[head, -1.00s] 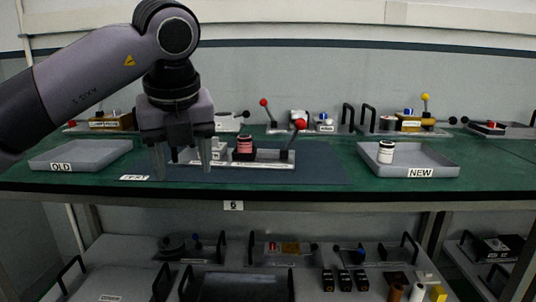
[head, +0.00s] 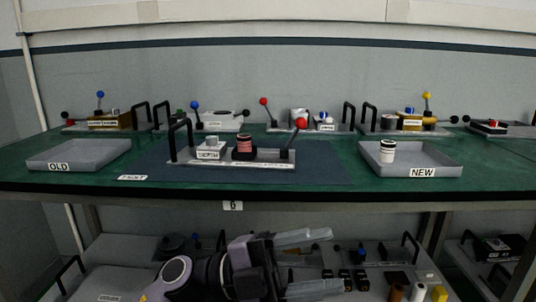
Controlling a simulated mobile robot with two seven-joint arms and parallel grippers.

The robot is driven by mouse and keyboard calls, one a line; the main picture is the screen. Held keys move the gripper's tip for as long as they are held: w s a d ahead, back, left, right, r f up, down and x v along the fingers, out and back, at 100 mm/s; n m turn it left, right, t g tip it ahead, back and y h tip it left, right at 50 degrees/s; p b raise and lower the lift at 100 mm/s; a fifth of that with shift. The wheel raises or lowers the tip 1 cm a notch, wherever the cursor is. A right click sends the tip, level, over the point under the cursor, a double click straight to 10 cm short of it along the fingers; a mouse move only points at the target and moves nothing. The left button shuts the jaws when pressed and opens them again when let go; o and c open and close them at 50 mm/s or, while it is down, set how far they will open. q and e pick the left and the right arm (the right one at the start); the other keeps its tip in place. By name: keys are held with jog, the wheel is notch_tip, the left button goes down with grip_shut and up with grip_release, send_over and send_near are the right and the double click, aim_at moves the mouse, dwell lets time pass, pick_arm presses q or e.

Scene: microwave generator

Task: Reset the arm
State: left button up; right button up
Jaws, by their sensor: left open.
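My left gripper (head: 318,263) is low in the head view, in front of the lower shelf and below the green table's front edge. Its fingers point right, spread apart with nothing between them. My right gripper is not in view. On the table's dark mat (head: 322,172) stands a fixture (head: 230,163) with a black handle, a white block (head: 208,149), a red and black cylinder (head: 244,147) and a red-knobbed lever (head: 300,124). The gripper is well apart from the fixture.
The OLD tray (head: 59,166) at left is empty. The NEW tray (head: 422,172) at right holds a white jar with a dark band (head: 387,151). Several lever fixtures line the table's back. The lower shelf holds black boxes (head: 344,279) and small cylinders (head: 396,292).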

pick_arm(q)
jog(key=w+a+f+n+t+y, duration=0.2)
jog(key=a+f+n+t+y, duration=0.45)
jog(key=f+n+t, duration=0.5)
jog(key=w+a+f+n+t+y, duration=0.3)
jog(key=a+f+n+t+y, duration=0.4)
jog(key=n, duration=0.7)
jog(key=s+a+f+n+g+y, duration=0.2)
jog(key=s+a+f+g+y, duration=0.1)
jog(key=s+a+f, duration=0.5)
jog(key=s+a+f+n+g+y, duration=0.2)
jog(key=s+a+f+n+g, duration=0.1)
jog(key=s+f, duration=0.55)
notch_tip(320, 180, up, 13)
jog(key=a+p, duration=0.1)
jog(key=p, duration=1.7)
jog(key=shift+w+a, duration=0.2)
jog(key=shift+a, duration=0.2)
